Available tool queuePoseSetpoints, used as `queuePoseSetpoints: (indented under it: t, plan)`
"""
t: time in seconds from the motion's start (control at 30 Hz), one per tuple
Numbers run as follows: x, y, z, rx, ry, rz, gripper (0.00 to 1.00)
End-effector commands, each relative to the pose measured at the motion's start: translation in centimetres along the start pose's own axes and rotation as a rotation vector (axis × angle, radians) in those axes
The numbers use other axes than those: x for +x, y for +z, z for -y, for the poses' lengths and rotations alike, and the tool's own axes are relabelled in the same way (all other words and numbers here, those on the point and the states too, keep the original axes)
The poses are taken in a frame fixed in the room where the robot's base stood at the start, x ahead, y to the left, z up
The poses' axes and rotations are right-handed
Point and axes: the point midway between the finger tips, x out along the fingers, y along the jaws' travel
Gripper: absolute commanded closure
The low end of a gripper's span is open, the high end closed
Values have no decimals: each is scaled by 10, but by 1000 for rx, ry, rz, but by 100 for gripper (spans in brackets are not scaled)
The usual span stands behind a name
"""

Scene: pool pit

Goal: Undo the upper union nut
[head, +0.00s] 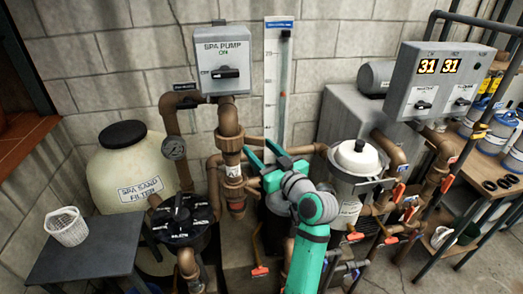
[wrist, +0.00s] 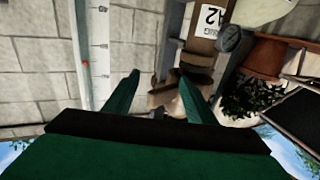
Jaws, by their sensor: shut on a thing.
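The vertical brown pipe beside the spa pump box carries a union with an upper union nut (head: 231,145) and a wider collar (head: 234,190) below. My gripper (head: 255,158), with green fingers, reaches to the right side of this union from the lower right. In the wrist view the two fingers (wrist: 158,76) stand apart, with the tan-brown ribbed fitting (wrist: 164,96) between them. My gripper is shut on the upper union nut. The fingers and palm hide part of the fitting, so the exact contact is not visible.
The spa pump box (head: 218,60) hangs above. A pressure gauge (head: 174,148) and sand filter (head: 130,170) are at left. A black multiport valve (head: 182,220) sits below left. A white-lidded strainer (head: 358,160) stands to the right. A scale board (head: 279,80) is behind.

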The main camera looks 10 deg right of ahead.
Motion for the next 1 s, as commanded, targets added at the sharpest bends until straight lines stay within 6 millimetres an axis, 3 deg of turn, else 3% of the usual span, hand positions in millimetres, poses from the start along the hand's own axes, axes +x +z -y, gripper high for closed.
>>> queuePoseSetpoints:
  t: [0.03,0.43,0.8,1.0]
  plan:
    - [9,6,2,2,-1,13,67]
    - [1,6,2,2,0,12,70]
    - [-71,1,-2,1,7,2,70]
    - [-101,-2,-1,0,5,-2,70]
